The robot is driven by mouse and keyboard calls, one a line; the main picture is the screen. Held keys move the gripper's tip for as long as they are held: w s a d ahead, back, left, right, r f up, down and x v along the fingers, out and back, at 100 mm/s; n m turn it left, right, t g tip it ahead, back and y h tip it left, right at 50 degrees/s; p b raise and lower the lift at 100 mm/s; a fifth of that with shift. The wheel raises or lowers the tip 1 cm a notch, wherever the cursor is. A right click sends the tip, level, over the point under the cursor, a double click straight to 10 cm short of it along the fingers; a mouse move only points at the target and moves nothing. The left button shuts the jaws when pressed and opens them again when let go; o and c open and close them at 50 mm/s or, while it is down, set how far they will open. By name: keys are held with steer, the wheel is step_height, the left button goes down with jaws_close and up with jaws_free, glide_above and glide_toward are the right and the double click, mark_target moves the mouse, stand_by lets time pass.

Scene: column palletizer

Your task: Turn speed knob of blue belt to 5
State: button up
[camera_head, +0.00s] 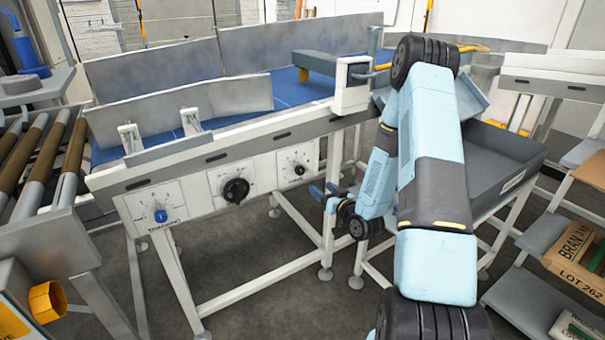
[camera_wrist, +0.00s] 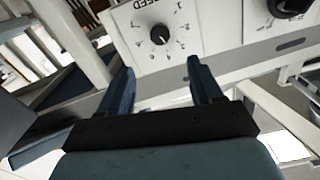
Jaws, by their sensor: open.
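The blue belt (camera_head: 225,109) runs along the conveyor behind its white front panel. The speed knob (camera_head: 299,170) is a small black knob on a white dial plate at the panel's right. In the wrist view the speed knob (camera_wrist: 160,34) sits among printed numbers, with "SPEED" partly cut off at the top edge. Its pointer seems to face lower right in that view; the exact setting is hard to read. My gripper (camera_head: 326,192) is just right of and below the dial. In the wrist view my gripper (camera_wrist: 161,72) is open and empty, its blue fingers short of the knob.
A larger black knob (camera_head: 236,191) and a blue knob (camera_head: 161,215) are on the same panel to the left. The larger knob also shows at the wrist view's upper right (camera_wrist: 290,6). A grey tray table (camera_head: 500,160) stands right, behind my arm. Rollers (camera_head: 40,165) are far left.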

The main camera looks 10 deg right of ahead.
mark_target(302, 172)
steer(key=x, duration=1.3)
steer(key=shift+w, duration=0.4)
steer(key=c, duration=1.1)
